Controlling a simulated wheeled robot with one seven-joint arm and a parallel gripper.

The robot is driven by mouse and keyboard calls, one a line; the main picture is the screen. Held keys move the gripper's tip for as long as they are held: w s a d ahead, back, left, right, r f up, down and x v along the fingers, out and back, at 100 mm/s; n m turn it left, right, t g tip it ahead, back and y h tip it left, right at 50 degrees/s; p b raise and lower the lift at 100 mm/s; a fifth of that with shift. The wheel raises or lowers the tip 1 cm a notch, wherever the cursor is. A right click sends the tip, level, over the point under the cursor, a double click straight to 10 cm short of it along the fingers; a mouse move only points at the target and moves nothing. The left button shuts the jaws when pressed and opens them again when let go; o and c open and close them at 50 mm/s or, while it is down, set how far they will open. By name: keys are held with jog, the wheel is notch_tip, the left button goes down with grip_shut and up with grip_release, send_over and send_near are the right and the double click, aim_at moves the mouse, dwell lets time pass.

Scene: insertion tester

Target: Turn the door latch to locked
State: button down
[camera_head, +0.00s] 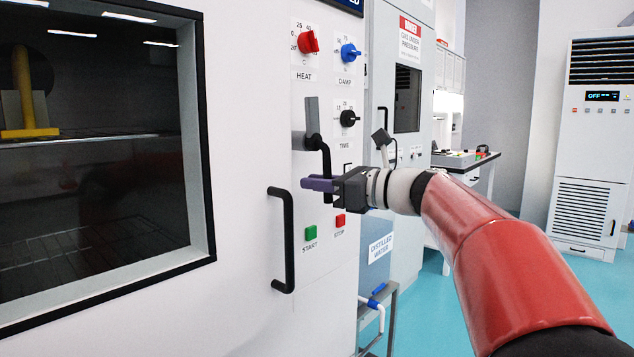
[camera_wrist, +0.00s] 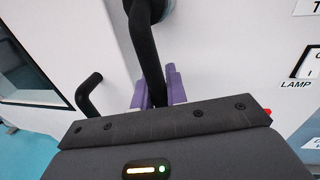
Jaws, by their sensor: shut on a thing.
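The door latch is a black lever (camera_head: 325,160) on a grey upright plate (camera_head: 312,115) at the edge of the white cabinet door. The lever hangs downward from its pivot. My gripper (camera_head: 308,184) reaches in from the right, and its purple fingers are at the lever's lower end. In the wrist view the lever (camera_wrist: 148,55) runs down between the two purple fingers (camera_wrist: 158,95), which are shut on it.
A black door handle (camera_head: 288,240) stands out just below and left of my gripper; it also shows in the wrist view (camera_wrist: 88,95). Red, blue and black knobs (camera_head: 349,118) are above. Green start (camera_head: 311,232) and red stop (camera_head: 340,221) buttons are below.

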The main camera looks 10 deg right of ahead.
jog(key=n, duration=0.1)
jog(key=w+d+n+p, duration=0.1)
jog(key=n, duration=0.1)
jog(key=w+d+r+n+h, duration=0.1)
jog(key=shift+d+n+g, duration=0.25)
jog(key=shift+n+g, duration=0.05)
jog(key=w+d+r+n+t+h+p, duration=0.1)
jog(key=w+d+r+n+h, duration=0.1)
jog(key=r+n, duration=0.4)
jog(key=shift+d+n+h+p, duration=0.4)
jog(key=shift+d+n, duration=0.25)
jog(key=shift+n, duration=1.45)
jog(key=shift+w, duration=0.1)
jog(key=c, duration=1.4)
grip_release()
